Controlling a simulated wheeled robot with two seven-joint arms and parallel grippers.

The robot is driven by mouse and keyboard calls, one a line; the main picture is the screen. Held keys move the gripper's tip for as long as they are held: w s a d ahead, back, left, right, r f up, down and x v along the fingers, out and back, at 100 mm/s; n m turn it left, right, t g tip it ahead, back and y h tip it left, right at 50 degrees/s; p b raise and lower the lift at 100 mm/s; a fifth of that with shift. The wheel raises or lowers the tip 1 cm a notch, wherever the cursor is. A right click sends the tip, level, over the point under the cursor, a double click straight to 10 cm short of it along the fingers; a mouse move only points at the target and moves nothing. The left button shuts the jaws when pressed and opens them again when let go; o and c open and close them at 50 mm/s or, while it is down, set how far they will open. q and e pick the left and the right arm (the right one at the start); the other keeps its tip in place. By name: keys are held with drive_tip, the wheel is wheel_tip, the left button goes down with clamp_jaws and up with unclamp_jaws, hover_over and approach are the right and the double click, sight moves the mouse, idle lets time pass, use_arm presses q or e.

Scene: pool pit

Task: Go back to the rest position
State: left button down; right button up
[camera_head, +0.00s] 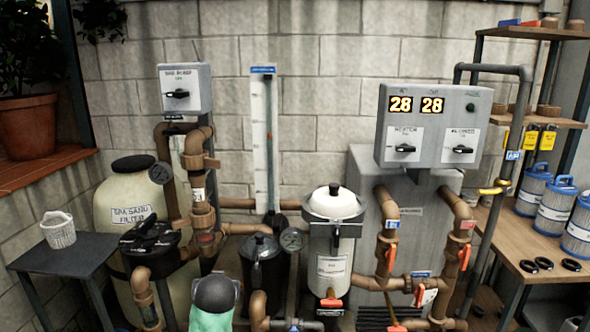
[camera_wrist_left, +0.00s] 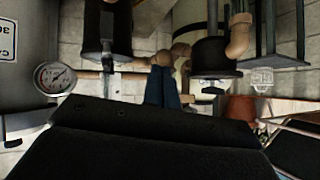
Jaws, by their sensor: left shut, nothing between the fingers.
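My left gripper (camera_wrist_left: 165,90) shows in the left wrist view, with its dark blue fingers together beyond a broad black body that fills the lower part. The fingers are shut and I see nothing held between them. Pipes and a pale floor or wall lie behind the fingers. A pressure gauge (camera_wrist_left: 54,78) is to their left, and a black valve head (camera_wrist_left: 212,62) is to their right. In the head view I cannot make out either gripper. My right gripper shows in neither view.
In the head view, the sand filter (camera_head: 112,205), white-lidded canister (camera_head: 333,225) and brown pipes stand before a block wall. A small table (camera_head: 75,254) with a white basket (camera_head: 58,230) is at left. Shelves (camera_head: 525,245) with blue-capped cartridges (camera_head: 553,207) are at right.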

use_arm(q)
drive_tip(key=s+d+f+m+g+h, duration=0.1)
drive_tip(key=s+d+f+g, duration=0.1)
drive_tip(key=s+f, duration=0.6)
drive_tip(key=s+d+f+m+g+h, duration=0.1)
drive_tip(key=s+f, duration=0.7)
drive_tip(key=s, duration=1.2)
drive_tip(key=s+d+f+m+g+h, duration=0.1)
drive_tip(key=s+d+f+g+h, duration=0.2)
drive_tip(key=s+f, duration=0.5)
drive_tip(key=s+d+g, duration=0.1)
drive_tip(key=s+g, duration=0.1)
drive_tip(key=s, duration=0.5)
drive_tip(key=shift+p, duration=0.4)
drive_tip(key=shift+s, duration=0.15)
